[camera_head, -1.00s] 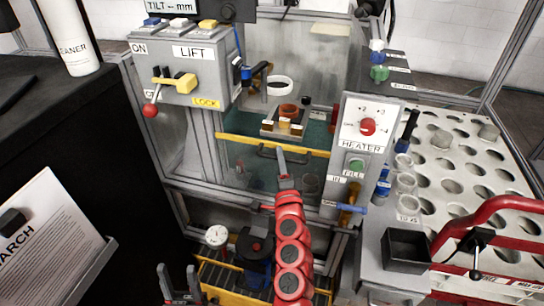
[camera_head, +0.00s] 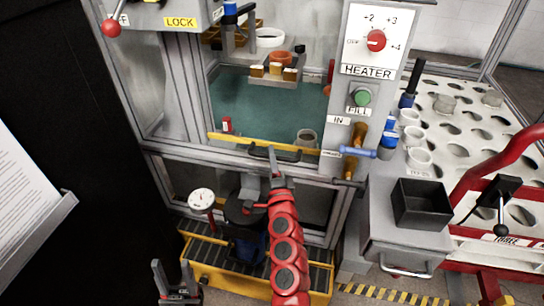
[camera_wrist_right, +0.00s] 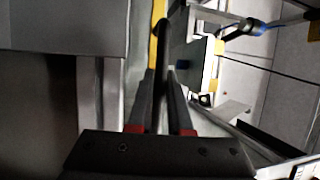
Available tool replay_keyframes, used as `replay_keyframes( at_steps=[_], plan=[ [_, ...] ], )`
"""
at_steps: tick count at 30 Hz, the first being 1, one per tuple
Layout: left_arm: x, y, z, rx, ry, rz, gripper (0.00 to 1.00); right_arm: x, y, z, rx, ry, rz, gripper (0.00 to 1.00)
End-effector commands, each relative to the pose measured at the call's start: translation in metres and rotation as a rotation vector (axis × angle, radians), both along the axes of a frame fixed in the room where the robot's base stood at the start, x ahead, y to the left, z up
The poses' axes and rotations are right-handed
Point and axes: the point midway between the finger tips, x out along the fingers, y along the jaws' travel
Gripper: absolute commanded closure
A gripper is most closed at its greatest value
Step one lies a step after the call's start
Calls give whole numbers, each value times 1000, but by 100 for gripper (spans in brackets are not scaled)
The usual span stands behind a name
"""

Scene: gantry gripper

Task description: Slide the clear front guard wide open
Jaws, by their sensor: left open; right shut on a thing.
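The clear front guard has a yellow top edge (camera_head: 230,139) and a dark bar handle (camera_head: 292,156). Its top edge sits low on the machine front, level with the lower frame beam, and the chamber above it is uncovered. The clear panel below is hard to make out. My right gripper (camera_head: 273,160) is shut on the handle near its middle. In the right wrist view, the dark handle bar (camera_wrist_right: 166,65) runs between my right gripper's fingers (camera_wrist_right: 161,118), beside the yellow edge (camera_wrist_right: 158,30). My left gripper (camera_head: 174,278) is open and empty at lower left.
The chamber has a teal floor (camera_head: 270,105) and a raised tray with an orange pot (camera_head: 280,57). A round gauge (camera_head: 202,200) and a yellow base (camera_head: 225,280) lie below. The heater panel (camera_head: 370,60), blue-handled valve (camera_head: 358,152) and black bin (camera_head: 420,203) stand right.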

Motion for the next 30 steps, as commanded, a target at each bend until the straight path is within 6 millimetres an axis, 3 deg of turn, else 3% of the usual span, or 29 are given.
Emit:
replay_keyframes(
  at_steps=[7, 8, 12, 23, 26, 30],
  plan=[
    [0, 0, 1, 0, 0, 0, 50, 0, 1, 0, 0, 1, 1, 100],
    [0, 0, 0, 0, 0, 0, 50, 0, 1, 0, 0, 1, 1, 77],
    [0, 0, 0, 0, 0, 0, 50, 0, 0, 0, 0, 0, 1, 53],
    [0, 0, 1, 0, 0, 0, 50, -4, 0, -1, 0, 1, 0, 53],
    [0, 0, 2, 0, 0, 0, 50, -15, 0, -3, 0, 2, 2, 53],
    [0, 0, 5, 0, 0, 0, 50, -43, -2, -8, -2, 3, 0, 53]
  ],
)
